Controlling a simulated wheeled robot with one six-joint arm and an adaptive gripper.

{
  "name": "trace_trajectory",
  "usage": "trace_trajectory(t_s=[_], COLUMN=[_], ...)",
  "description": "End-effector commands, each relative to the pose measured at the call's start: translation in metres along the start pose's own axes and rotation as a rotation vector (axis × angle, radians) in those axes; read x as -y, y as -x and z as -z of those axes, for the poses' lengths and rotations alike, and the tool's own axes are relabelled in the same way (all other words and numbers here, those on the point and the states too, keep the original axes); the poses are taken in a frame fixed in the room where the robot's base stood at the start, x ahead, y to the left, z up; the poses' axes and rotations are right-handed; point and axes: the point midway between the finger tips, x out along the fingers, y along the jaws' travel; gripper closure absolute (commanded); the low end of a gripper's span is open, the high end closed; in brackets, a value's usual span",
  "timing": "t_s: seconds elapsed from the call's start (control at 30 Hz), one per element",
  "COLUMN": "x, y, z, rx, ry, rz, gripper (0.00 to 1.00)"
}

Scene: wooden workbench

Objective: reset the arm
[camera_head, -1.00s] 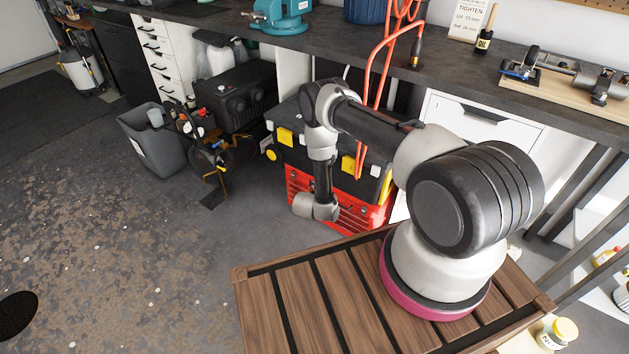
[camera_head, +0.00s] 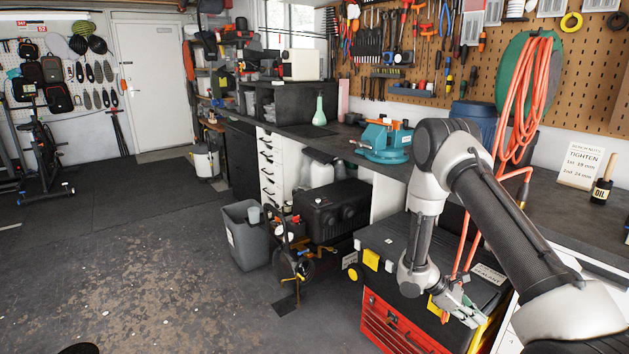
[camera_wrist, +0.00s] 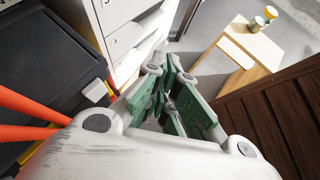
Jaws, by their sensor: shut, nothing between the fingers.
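My arm reaches out over the toolbox from the right side of the head view, bent at the elbow. My gripper (camera_head: 462,306) hangs at the end of it, in front of the red and black toolbox (camera_head: 398,325). In the wrist view my gripper (camera_wrist: 168,90) shows its green finger pads close together, with nothing between them.
Orange hose (camera_head: 525,95) hangs from the pegboard and passes behind my arm. A teal vise (camera_head: 384,140) and an oil bottle (camera_head: 601,192) stand on the dark workbench (camera_head: 335,145). A grey bin (camera_head: 246,235) stands on the floor. The floor at left is open.

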Motion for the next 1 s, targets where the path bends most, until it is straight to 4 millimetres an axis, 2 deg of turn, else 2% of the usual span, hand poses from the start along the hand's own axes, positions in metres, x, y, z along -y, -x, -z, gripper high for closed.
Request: trace_trajectory(t_s=[0.03, 0.1, 0.4, 0.7, 1.0], x=[0.001, 0.009, 0.055, 0.114, 0.172], y=[0.016, 0.034, 0.104, 0.162, 0.206], z=[-0.023, -0.051, -0.151, -0.223, -0.273], rx=[-0.016, -0.038, -0.178, -0.382, -0.631], ry=[-0.061, -0.141, -0.447, -0.702, -0.901], rz=[0.03, 0.079, 0.266, 0.417, 0.516], gripper=[1.0, 1.0, 1.0, 1.0, 1.0])
